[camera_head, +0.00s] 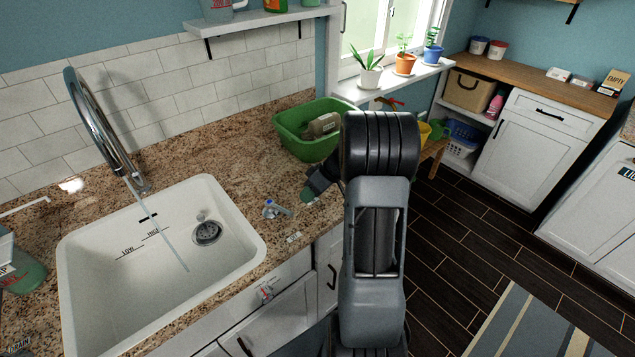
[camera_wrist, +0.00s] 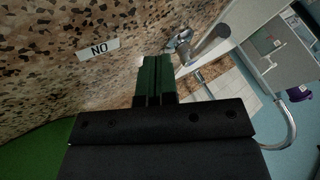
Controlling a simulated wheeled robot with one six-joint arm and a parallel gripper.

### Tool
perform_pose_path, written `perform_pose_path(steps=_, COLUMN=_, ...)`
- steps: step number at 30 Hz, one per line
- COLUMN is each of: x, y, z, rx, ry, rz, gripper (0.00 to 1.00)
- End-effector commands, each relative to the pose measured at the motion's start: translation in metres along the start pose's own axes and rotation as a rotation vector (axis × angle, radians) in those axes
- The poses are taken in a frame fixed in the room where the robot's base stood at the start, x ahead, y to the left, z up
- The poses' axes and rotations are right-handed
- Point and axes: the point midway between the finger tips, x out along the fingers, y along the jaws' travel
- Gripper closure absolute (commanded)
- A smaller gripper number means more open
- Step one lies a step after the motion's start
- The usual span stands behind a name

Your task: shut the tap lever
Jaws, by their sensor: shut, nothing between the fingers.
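The tap lever (camera_head: 279,211) is a small metal handle on the granite counter, right of the sink, with a bit of blue at its base. In the wrist view the lever (camera_wrist: 214,42) shows beyond my fingertips, its handle tilted. My gripper (camera_head: 308,196) is just right of the lever in the head view, apart from it as far as I can tell. Its green fingers (camera_wrist: 155,68) are together and empty in the wrist view. The curved chrome spout (camera_head: 95,125) stands behind the white sink (camera_head: 85,262), and a thin stream of water (camera_head: 168,243) runs from it.
A green basin (camera_head: 290,118) holding a grey-brown item stands on the counter behind my gripper. A "NO" label (camera_wrist: 98,49) lies on the counter. Potted plants (camera_head: 403,62) line the window sill. The counter between spout and basin is clear.

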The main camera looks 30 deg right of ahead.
Motion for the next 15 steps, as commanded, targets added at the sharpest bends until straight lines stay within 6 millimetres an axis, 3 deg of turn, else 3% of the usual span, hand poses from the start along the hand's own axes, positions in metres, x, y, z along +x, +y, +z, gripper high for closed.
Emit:
perform_pose_path(steps=3, x=0.017, y=-0.003, z=-0.001, rx=0.0, ry=-0.003, rz=-0.002, gripper=1.0)
perform_pose_path(steps=9, x=0.023, y=-0.027, z=-0.004, rx=-0.001, ry=-0.002, rz=0.0, gripper=1.0)
perform_pose_path(steps=15, x=0.028, y=-0.037, z=-0.004, rx=0.0, ry=-0.002, rz=0.0, gripper=1.0)
